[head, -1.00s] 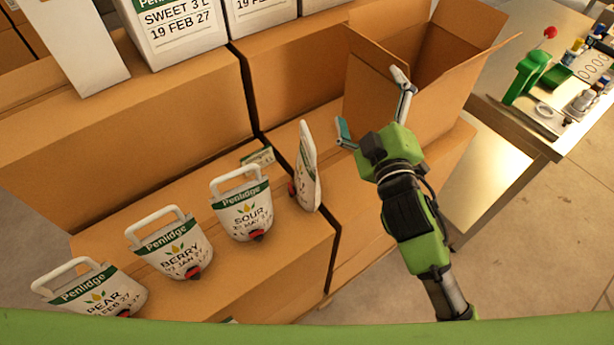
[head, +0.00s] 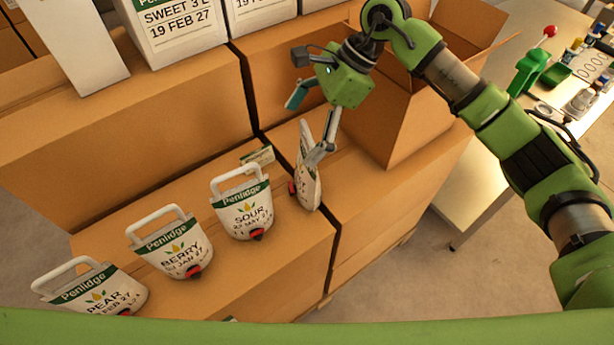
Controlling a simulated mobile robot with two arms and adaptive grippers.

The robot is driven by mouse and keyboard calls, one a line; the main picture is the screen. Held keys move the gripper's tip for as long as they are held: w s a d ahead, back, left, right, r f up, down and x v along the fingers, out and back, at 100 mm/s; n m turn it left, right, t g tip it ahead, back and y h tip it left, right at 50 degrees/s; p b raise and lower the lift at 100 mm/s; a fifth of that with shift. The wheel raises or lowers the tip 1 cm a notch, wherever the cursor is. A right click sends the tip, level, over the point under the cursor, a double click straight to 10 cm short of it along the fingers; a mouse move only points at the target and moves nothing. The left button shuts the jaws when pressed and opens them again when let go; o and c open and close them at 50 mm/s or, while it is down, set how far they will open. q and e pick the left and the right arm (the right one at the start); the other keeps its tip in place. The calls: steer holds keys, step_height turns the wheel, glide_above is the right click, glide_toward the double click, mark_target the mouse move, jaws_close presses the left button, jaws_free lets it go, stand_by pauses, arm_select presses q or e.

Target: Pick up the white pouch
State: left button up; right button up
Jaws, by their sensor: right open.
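Several white pouches with green Penlidge bands, white handles and red taps stand in a row on brown cartons. They are a PEAR pouch (head: 100,291), a BERRY pouch (head: 175,248), a SOUR pouch (head: 243,208) and, at the right end, a pouch seen nearly edge-on (head: 309,186). My right gripper (head: 307,126) is open above this edge-on pouch. One finger overlaps the pouch's upper right side in the view; I cannot tell if it touches. The other finger, with a teal pad, is apart, up and to the left. My left gripper is not in view.
An open brown box (head: 405,115) stands right of the pouches, partly behind my right arm. White labelled boxes (head: 178,30) sit on cartons at the back. A metal table (head: 480,185) with a green device (head: 528,70) and small bottles is at the right.

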mark_target(308, 147)
steer(key=w+d+h, duration=0.1)
steer(key=d+h, duration=0.1)
steer(key=d, duration=0.2)
steer(key=p+x, duration=0.2)
steer(key=x, duration=0.1)
steer(key=p+x, duration=0.2)
steer(key=x, duration=0.1)
steer(key=shift+w+a+f+p, duration=0.2)
steer(key=shift+p, duration=0.2)
steer(key=shift+a+f, duration=0.15)
steer(key=shift+f, duration=0.35)
steer(key=c, duration=1.9)
steer(key=shift+w+r, duration=0.1)
steer(key=shift+r, duration=0.05)
steer(key=shift+c, duration=1.4)
